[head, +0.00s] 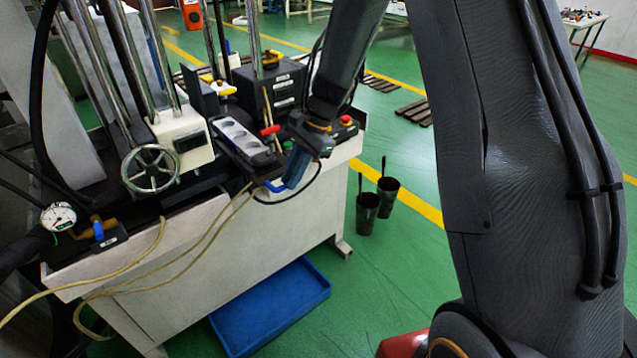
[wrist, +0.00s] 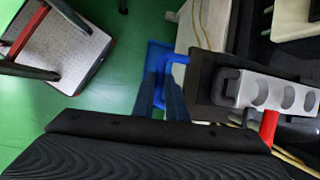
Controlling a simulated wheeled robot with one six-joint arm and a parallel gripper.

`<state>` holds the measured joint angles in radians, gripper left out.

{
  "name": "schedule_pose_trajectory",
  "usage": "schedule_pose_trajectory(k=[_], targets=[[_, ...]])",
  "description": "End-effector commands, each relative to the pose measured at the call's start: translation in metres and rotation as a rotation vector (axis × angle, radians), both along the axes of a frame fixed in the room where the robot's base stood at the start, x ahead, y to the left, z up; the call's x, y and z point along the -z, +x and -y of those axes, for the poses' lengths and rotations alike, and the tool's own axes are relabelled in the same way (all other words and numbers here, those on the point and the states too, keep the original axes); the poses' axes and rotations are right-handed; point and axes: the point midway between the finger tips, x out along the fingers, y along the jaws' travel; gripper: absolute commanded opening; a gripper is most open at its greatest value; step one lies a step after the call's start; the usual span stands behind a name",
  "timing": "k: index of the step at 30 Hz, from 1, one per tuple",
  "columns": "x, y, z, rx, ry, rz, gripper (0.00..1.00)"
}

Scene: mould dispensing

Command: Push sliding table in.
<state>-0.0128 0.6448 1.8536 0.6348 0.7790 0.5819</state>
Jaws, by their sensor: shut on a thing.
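The sliding table (head: 262,160) is a dark plate at the front of the machine bench, carrying a silver mould (head: 238,138) with round recesses. It also shows in the wrist view (wrist: 204,78) beside the mould (wrist: 265,93). A blue handle (head: 273,187) sticks out from its front end, and it shows in the wrist view (wrist: 176,58). My gripper (head: 287,184) points down at this end, its blue fingers (wrist: 165,98) shut on the blue handle. The fingers hide part of the handle.
A red-ended lever (head: 270,130) stands close beside the mould. A handwheel (head: 150,169) and upright rods are further left. A blue tray (head: 272,305) lies on the floor under the bench. Two dark cups (head: 368,212) stand on the floor at right. Loose hoses hang over the bench front.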

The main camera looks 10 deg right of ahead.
Motion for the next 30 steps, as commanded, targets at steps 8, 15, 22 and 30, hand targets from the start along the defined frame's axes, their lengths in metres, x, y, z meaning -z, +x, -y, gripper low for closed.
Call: schedule_pose_trajectory(k=[8, 15, 22, 30], targets=[[-0.001, 0.008, -0.012, -0.015, -0.004, 0.006, 0.0], [-0.001, 0.007, -0.012, -0.014, -0.003, 0.005, 0.26], [0.0, 0.007, -0.012, -0.014, -0.002, 0.003, 0.31], [-0.014, 0.008, -0.005, -0.013, -0.001, 0.005, 0.31]])
